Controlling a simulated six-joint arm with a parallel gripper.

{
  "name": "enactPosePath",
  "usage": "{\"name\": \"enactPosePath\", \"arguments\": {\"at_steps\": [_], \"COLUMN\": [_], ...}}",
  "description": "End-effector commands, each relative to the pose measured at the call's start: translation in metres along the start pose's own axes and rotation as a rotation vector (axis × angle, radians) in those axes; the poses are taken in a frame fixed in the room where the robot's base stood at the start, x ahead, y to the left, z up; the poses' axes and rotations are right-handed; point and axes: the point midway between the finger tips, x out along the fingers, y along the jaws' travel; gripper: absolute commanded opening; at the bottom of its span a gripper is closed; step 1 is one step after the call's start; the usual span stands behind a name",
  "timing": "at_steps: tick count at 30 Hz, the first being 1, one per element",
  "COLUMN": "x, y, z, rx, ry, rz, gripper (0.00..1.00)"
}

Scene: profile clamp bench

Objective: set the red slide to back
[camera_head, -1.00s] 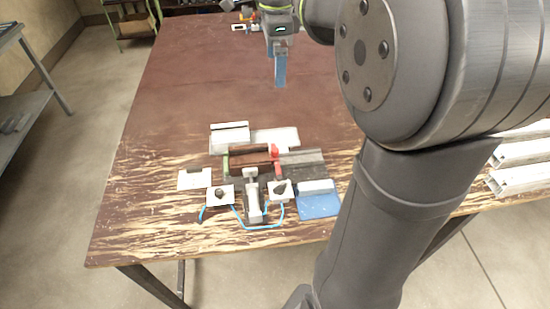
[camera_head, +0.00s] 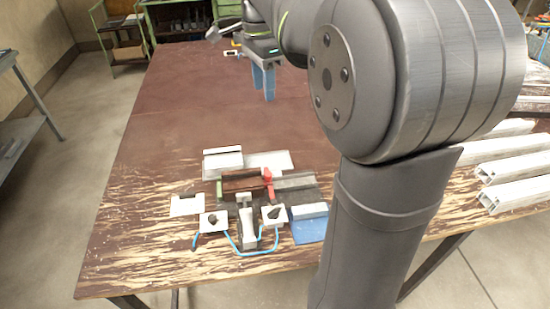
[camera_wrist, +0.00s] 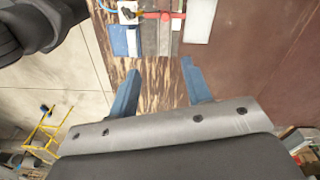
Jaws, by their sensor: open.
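The red slide (camera_head: 268,181) sits on the clamp fixture (camera_head: 296,182) in the middle of the bench. It also shows at the top of the wrist view as a small red piece (camera_wrist: 152,15). My gripper (camera_head: 268,98) has blue fingers and hangs high over the far part of the bench, well apart from the slide. In the wrist view the two fingers (camera_wrist: 158,92) stand apart with nothing between them. The fine position of the slide along its track is too small to tell.
A brown bar (camera_head: 240,180) lies on the fixture left of the slide. Two knobs on white plates (camera_head: 213,222) with a blue cable stand in front, beside a blue block (camera_head: 309,224). White profiles (camera_head: 512,171) lie at right. The bench's middle (camera_head: 200,110) is clear.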

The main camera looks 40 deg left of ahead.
Motion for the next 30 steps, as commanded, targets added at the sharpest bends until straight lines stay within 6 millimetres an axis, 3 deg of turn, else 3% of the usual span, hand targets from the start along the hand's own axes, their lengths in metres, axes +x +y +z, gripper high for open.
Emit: {"name": "enactPosePath", "arguments": {"at_steps": [11, 21, 27, 30], "x": [0.048, 0.093, 0.112, 0.116], "y": [-0.035, -0.061, -0.071, -0.073], "z": [0.011, 0.025, 0.031, 0.032], "rx": [-0.85, -1.612, -1.934, -2.016], "ry": [0.003, -0.095, -0.17, -0.193], "rz": [0.153, 0.296, 0.353, 0.365], "gripper": [0.45, 0.45, 0.45, 0.45]}}
